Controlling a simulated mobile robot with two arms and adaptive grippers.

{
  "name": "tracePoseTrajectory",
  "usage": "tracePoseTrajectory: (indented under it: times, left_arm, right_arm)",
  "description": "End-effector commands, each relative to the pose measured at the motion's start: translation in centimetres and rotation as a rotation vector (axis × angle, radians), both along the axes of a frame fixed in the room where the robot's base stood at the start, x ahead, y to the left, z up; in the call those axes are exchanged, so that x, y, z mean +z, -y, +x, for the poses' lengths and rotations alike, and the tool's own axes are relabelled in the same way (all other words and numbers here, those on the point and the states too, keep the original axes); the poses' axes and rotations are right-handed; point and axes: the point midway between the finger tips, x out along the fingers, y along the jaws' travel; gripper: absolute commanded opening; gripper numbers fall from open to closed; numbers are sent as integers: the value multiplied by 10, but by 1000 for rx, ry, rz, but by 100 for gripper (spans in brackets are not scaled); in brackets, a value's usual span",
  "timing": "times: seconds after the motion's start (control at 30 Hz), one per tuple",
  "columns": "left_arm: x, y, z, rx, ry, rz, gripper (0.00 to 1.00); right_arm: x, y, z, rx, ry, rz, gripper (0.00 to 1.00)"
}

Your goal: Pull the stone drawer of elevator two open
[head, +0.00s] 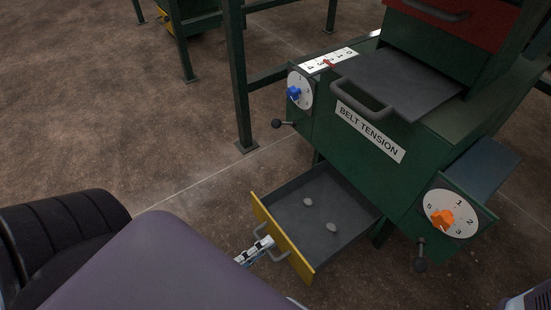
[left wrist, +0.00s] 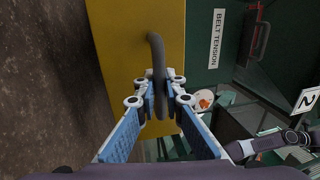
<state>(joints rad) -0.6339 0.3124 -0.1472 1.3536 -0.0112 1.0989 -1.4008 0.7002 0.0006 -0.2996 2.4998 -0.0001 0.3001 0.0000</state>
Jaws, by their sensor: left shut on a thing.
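The stone drawer (head: 350,214) is pulled out low at the front of the green machine. It has a yellow front (head: 281,238), a grey inside and two pale stones (head: 320,214) lying in it. A grey bar handle (left wrist: 156,60) is fixed to the yellow front. My left gripper (left wrist: 160,95) is shut on this handle, and its blue-and-white fingers also show at the drawer front in the head view (head: 262,245). The fingers hide part of the handle. My right gripper cannot be made out in either view.
Above the drawer are a "BELT TENSION" label (head: 370,130), a grey tray with a handle (head: 400,80), a blue-knob dial (head: 299,91) and an orange-knob dial (head: 450,214). Black-knobbed levers (head: 278,124) stick out. A green post (head: 238,80) stands left. Brown floor lies open at left.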

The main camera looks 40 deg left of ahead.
Motion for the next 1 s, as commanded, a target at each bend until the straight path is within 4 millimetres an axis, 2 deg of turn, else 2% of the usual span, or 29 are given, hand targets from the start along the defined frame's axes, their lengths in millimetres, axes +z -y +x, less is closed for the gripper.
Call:
tracePoseTrajectory:
  times: [0.2, 0.57, 0.6, 0.77, 1.0]
  left_arm:
    - [0, -2, -7, 1, -2, 1, 0]
    - [-1, -3, -8, 1, -2, 1, 0]
    - [-1, -3, -8, 1, -2, 1, 10]
    - [-1, -3, -7, 1, -1, 0, 27]
    - [0, -3, -7, 1, 0, 1, 27]
  right_arm:
    - [3, 0, 0, 0, 0, 0, 40]
    - [3, 0, 0, 1, 0, 0, 40]
    - [3, 0, 0, 1, 0, 0, 40]
    - [3, 0, 0, 1, 0, 0, 40]
    - [3, 0, 1, 2, -2, 2, 40]
